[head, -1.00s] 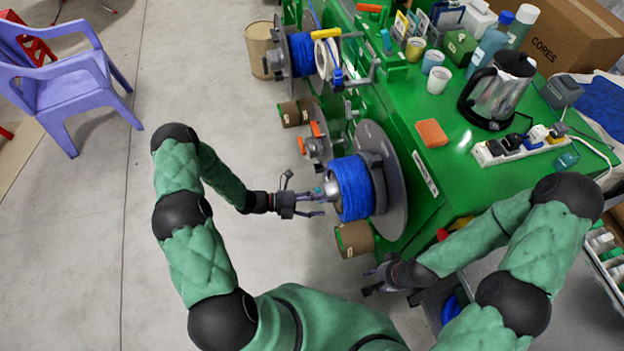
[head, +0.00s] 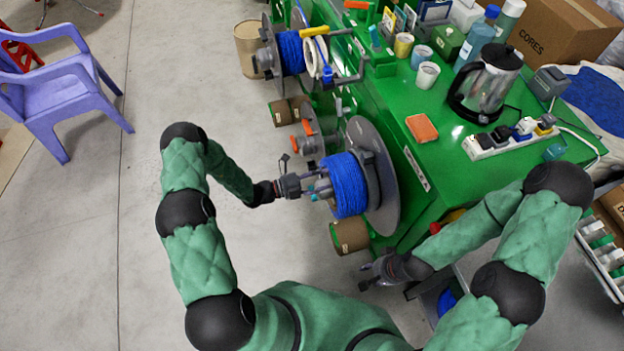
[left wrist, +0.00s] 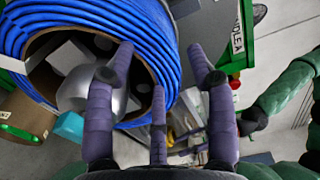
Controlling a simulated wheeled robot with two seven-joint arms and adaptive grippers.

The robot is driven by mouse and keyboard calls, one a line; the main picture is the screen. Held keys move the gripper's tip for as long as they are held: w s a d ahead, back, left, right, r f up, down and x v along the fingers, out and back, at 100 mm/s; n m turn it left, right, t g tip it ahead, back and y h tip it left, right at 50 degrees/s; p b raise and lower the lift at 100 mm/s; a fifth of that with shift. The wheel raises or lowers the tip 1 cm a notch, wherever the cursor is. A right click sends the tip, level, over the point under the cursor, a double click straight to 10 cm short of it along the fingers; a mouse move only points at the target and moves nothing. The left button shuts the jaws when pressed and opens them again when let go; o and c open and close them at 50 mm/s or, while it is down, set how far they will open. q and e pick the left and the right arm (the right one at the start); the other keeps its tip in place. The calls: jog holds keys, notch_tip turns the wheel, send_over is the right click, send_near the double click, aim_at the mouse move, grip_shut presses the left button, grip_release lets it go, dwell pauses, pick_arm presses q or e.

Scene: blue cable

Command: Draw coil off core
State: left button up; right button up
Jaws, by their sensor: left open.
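The blue cable coil (head: 346,185) sits wound on its core in front of a round grey flange disc (head: 378,150) on the side of the green machine. In the left wrist view the coil (left wrist: 158,45) fills the upper left, around a brown core rim (left wrist: 30,62) with a rounded metal hub end (left wrist: 85,90) inside. My left gripper (head: 318,186) is open at the coil's near face; in the left wrist view its fingers (left wrist: 160,75) are spread in front of the hub and coil edge, with nothing seen between them. My right gripper (head: 372,275) hangs low, apart from the coil; its fingers are too small to judge.
A second blue coil (head: 291,52) is mounted farther back. A brown drum (head: 350,235) stands below the near coil. The green bench top carries a kettle (head: 485,85), a power strip (head: 510,138) and an orange block (head: 422,128). Open floor lies left.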

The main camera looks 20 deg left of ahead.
aim_at(334, 174)
pick_arm(q)
jog(key=shift+x, duration=2.6)
jog(key=shift+r, duration=0.1)
jog(key=shift+a, duration=0.1)
grip_shut()
jog(key=shift+s, duration=0.1)
jog(key=shift+a, duration=0.1)
grip_release()
